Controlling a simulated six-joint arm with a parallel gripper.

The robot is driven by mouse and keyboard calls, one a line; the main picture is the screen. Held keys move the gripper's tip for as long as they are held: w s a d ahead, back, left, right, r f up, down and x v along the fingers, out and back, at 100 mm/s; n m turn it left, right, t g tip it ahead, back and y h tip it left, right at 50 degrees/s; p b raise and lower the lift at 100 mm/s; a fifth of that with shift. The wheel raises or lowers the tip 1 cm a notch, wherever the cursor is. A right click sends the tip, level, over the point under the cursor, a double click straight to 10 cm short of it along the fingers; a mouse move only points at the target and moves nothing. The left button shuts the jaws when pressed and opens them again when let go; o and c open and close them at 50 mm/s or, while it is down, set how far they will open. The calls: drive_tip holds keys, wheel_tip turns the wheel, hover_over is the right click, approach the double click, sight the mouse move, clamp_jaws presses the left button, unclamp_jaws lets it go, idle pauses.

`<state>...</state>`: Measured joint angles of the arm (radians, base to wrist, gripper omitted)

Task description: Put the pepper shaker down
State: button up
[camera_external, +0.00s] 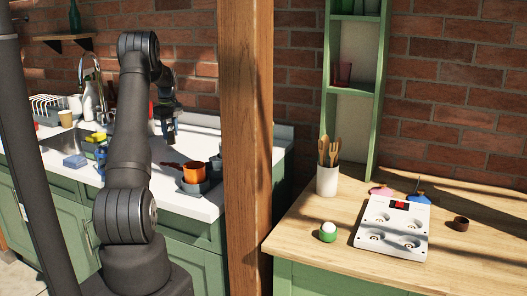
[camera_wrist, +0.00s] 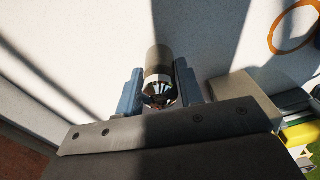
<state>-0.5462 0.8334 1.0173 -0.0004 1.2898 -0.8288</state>
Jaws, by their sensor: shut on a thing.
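The pepper shaker (camera_wrist: 158,60) shows in the wrist view as a grey-brown cylinder with a shiny, dark-and-light striped part at its near end. My gripper (camera_wrist: 160,82) is shut on it, with one blue finger on each side. In the external view my gripper (camera_external: 172,125) hangs over the white counter (camera_external: 205,130), left of the wooden post. The shaker is too small or hidden to make out there. I cannot tell whether its far end touches the pale surface.
An orange pan (camera_external: 193,171) sits on a grey pot on the counter, right of my arm. The sink (camera_external: 85,138) and a blue sponge (camera_external: 75,161) lie left. A wooden post (camera_external: 247,150) stands right. Pale surface beyond the shaker looks clear in the wrist view.

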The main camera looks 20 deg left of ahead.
drive_tip(key=shift+f, duration=0.9)
drive_tip(key=o, duration=1)
drive_tip(key=shift+f, duration=0.15)
wheel_tip(320, 180, up, 12)
drive_tip(key=shift+r, duration=0.15)
drive_tip(key=shift+f, duration=4.35)
